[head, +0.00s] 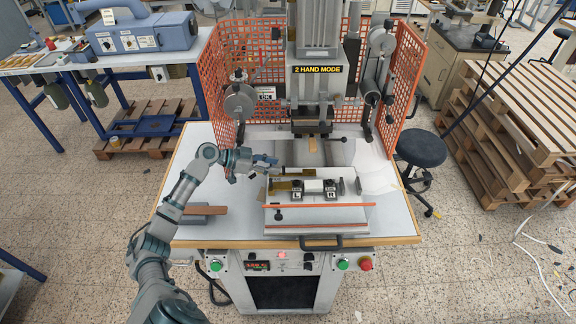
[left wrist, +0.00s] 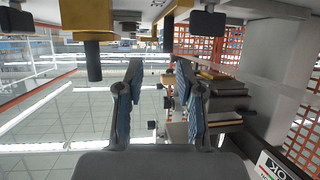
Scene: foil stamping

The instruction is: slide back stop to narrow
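The stamping press has a grey fixture (head: 318,216) on its table, with dark blocks marked L (head: 296,194) and R (head: 331,194). A brass-coloured piece (head: 280,186) lies at the fixture's left; I cannot tell for certain which part is the back stop. My left gripper (head: 274,163) is at the back left of the fixture, just above and behind the brass piece. In the left wrist view its two blue-padded fingers (left wrist: 159,72) are apart with nothing held between them. Brass blocks (left wrist: 87,15) with dark rods show beyond the fingers there. My right gripper is not in view.
The press head (head: 318,80) stands behind the fixture. Orange mesh guards (head: 213,75) close the back and sides. A brown bar (head: 205,210) lies on the table's left. A handle (head: 320,242) and buttons line the front. The table's right side (head: 390,215) is clear.

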